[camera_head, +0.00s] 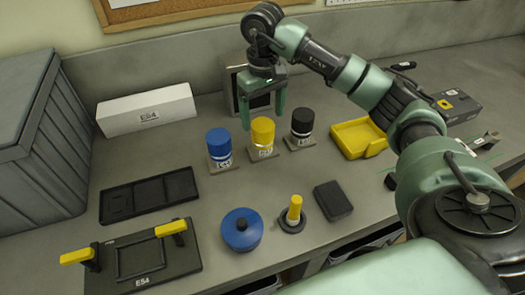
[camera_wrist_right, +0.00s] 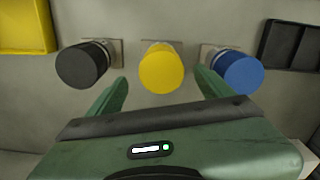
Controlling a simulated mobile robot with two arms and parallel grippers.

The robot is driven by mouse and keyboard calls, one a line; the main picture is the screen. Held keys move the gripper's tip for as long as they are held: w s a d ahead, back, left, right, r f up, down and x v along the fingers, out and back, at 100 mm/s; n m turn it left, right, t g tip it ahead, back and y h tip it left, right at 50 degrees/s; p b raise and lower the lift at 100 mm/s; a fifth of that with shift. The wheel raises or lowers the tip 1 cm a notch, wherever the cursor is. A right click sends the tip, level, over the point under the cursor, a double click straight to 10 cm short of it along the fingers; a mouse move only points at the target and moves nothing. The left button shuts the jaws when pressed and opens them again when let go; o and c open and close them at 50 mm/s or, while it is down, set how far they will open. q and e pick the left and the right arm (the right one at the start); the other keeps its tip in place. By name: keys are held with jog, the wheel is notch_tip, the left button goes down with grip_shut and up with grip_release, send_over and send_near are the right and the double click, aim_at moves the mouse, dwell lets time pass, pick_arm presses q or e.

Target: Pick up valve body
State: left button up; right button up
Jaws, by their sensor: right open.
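No readable label names the valve body, so I cannot tell for certain which part it is. Three capped cylinders stand upright in a row on small grey bases: a blue cylinder (camera_head: 219,145), a yellow cylinder (camera_head: 263,134) and a black cylinder (camera_head: 302,124). My right gripper (camera_head: 262,120) is open and points down close to the yellow cylinder, at its far side. In the right wrist view the yellow cylinder (camera_wrist_right: 161,68) shows centred beyond the gap between the open fingers, with black (camera_wrist_right: 83,65) left and blue (camera_wrist_right: 238,72) right. My left gripper is not in view.
Around the row are a white box (camera_head: 147,110), a yellow tray (camera_head: 357,139), a black tray (camera_head: 150,195) and a fixture with yellow handles (camera_head: 145,262).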

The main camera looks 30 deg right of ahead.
aim_at(263, 142)
jog(key=shift+s+f+p, duration=0.1)
jog(key=shift+f+p, duration=0.25)
jog(key=shift+f, duration=0.5)
notch_tip(263, 142, down, 5)
jog(key=p, duration=0.3)
jog(key=shift+a+f, duration=0.1)
jog(key=shift+f, duration=0.45)
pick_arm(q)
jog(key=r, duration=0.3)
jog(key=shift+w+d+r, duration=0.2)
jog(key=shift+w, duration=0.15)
pick_arm(e)
jog(key=shift+r, duration=0.1)
grip_shut()
